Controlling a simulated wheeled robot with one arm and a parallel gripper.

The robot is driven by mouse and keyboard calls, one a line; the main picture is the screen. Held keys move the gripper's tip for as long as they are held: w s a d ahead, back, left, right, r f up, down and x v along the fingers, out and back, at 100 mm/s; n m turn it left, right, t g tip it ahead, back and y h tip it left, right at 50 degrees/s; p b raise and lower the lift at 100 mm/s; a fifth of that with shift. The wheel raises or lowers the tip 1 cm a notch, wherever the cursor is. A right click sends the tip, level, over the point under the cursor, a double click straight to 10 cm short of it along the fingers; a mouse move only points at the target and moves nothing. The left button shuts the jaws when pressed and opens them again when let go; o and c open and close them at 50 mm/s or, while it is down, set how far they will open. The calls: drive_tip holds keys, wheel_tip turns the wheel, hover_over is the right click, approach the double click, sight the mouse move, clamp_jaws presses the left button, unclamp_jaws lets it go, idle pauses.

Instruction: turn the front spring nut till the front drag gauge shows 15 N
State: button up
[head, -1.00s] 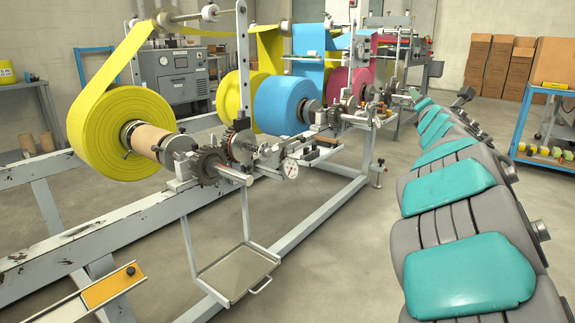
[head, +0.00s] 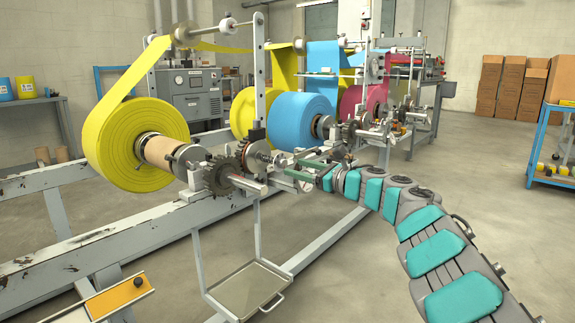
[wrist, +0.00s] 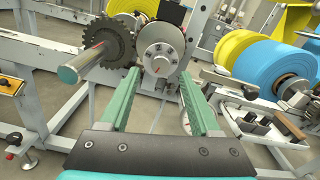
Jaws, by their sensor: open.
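My gripper (wrist: 158,82) is open and empty in the wrist view, its two green fingers pointing at a round grey metal disc (wrist: 161,50) with a raised centre and a small red mark. The disc lies beyond the fingertips, between them in the picture. The disc's centre may be the front spring nut, but I cannot tell for sure. In the head view, my gripper (head: 301,176) is at the front brake, right of the toothed wheel (head: 219,176). The front drag gauge's reading cannot be made out.
The front yellow roll (head: 115,145) sits left of the brake, with blue (head: 294,121) and pink rolls farther back. A bar end (wrist: 71,75) sticks out left of the fingers. A tray (head: 247,289) hangs below the frame. Floor to the right is open.

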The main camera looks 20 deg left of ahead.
sight(283, 163)
drive_tip(key=shift+p+x, duration=0.6)
drive_tip(key=shift+x, duration=1.75)
clamp_jaws()
